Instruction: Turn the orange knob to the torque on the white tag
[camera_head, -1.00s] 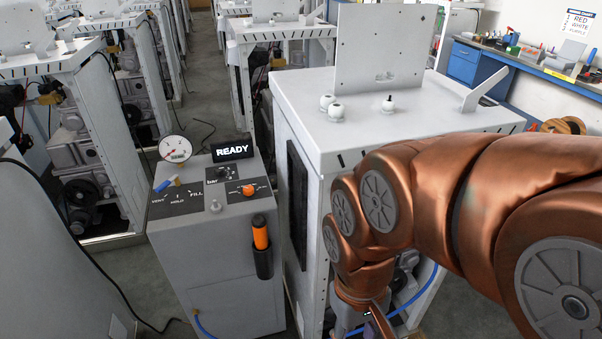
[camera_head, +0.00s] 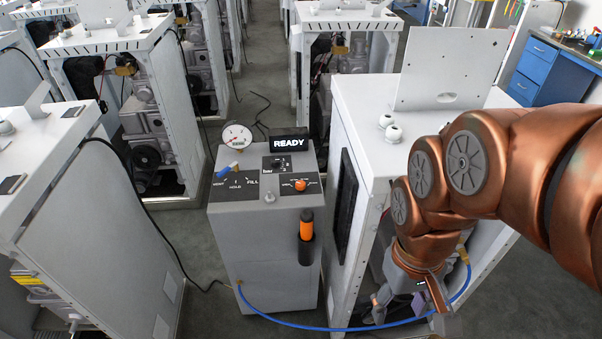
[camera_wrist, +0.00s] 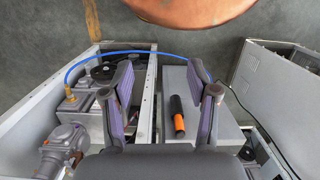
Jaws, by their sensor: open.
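A small orange knob (camera_head: 300,185) sits on the dark panel on top of the grey cart (camera_head: 262,236). An orange-and-black handled tool (camera_head: 306,226) stands in a black holder on the cart's front; it also shows in the wrist view (camera_wrist: 178,115), between my fingers in the picture but beyond them. My gripper (camera_wrist: 166,88) is open and empty. In the head view, it hangs low to the right of the cart, partly hidden by my arm. I cannot make out a white tag.
A white cabinet (camera_head: 350,120) with an open front stands right of the cart. A blue hose (camera_head: 330,329) loops between cart and cabinet. More cabinets stand left; grey floor lies between.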

